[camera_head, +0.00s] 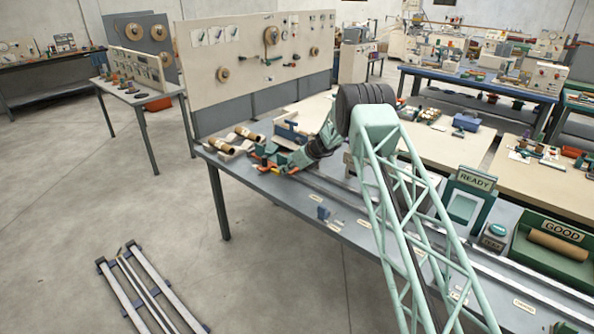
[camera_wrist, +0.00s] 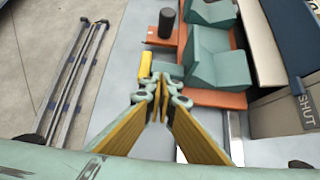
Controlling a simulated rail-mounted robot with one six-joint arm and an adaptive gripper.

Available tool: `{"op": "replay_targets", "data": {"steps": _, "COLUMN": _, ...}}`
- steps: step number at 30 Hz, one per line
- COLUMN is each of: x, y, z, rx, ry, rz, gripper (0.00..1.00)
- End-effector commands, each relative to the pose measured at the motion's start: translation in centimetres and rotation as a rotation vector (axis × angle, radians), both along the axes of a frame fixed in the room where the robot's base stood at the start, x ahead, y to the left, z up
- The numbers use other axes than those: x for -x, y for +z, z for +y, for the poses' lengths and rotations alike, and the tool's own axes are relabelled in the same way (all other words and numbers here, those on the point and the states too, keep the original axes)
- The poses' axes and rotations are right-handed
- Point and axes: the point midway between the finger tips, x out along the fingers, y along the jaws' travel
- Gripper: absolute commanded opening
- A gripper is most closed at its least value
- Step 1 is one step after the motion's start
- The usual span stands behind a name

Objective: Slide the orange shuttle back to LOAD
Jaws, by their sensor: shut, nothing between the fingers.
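The orange shuttle (camera_wrist: 218,98) shows in the wrist view as an orange base carrying teal angled blocks. A dark upright post (camera_wrist: 166,22) stands on an orange part to its left. My gripper (camera_wrist: 158,102) is shut and empty, with its yellow fingers together just short of the shuttle's left side. Whether the fingertips touch it I cannot tell. In the head view my gripper (camera_head: 264,157) is low over the left end of the bench, and the shuttle there is mostly hidden by my arm. The bench labels are too small to read, so I cannot pick out LOAD.
A rail (camera_head: 480,262) runs along the grey bench. Brown rolls (camera_head: 248,134) lie in a holder behind my gripper. A READY sign (camera_head: 476,180) and a green GOOD tray (camera_head: 556,247) with a brown tube stand at the right. A box lettered SHUT (camera_wrist: 300,112) is beside the shuttle.

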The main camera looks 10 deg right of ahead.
Motion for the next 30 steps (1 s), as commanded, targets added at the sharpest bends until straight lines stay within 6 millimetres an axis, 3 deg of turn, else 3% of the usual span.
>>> {"op": "replay_targets", "data": {"steps": 7, "x": -0.3, "y": 0.0, "z": 1.3, "rx": -0.001, "ry": 0.006, "rz": -0.001, "gripper": 0.0}}
{"op": "replay_targets", "data": {"steps": 30, "x": 0.5, "y": 1.1, "z": 0.5, "rx": -0.002, "ry": 0.006, "rz": -0.001, "gripper": 0.0}}
